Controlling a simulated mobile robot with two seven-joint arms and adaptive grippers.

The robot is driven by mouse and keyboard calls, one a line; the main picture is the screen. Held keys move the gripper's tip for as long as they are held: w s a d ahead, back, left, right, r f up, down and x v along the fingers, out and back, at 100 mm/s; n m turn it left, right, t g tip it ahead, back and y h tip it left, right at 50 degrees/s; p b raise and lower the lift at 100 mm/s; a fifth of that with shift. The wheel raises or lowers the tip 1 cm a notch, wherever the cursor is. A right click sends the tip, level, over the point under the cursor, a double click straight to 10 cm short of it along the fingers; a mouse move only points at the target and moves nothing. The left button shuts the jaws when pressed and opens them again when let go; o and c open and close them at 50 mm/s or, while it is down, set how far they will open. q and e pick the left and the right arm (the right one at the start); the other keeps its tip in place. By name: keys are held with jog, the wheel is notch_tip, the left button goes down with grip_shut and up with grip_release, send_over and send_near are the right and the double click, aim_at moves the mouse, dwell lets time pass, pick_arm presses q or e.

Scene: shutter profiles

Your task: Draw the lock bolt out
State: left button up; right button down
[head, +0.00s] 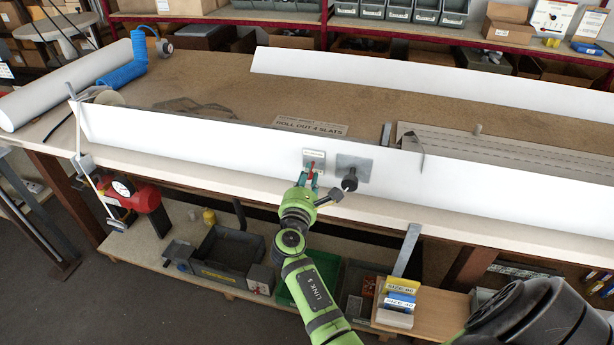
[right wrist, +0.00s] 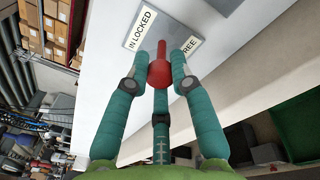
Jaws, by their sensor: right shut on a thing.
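The lock bolt has a red shaft and round red knob (right wrist: 160,74); it also shows small and red in the head view (head: 311,171). It sits at a grey lock plate (right wrist: 135,38) on the white front profile (head: 235,143). My right gripper (head: 309,181) is at the plate, with teal fingers. In the right wrist view the fingers (right wrist: 160,62) are closed around the knob, one on each side and one below. My left gripper is not in view.
A dark knob on a grey plate (head: 354,167) is fixed to the profile just right of my right gripper. A paper sign (head: 312,126) lies on the bench behind. A red tool (head: 141,195) stands below at the left.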

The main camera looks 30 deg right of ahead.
jog(key=c, duration=1.1)
grip_release()
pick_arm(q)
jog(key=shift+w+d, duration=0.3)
pick_arm(e)
jog(key=shift+o, duration=0.2)
jog(key=shift+w, duration=0.1)
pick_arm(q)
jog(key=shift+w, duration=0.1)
pick_arm(e)
notch_tip(320, 180, up, 10)
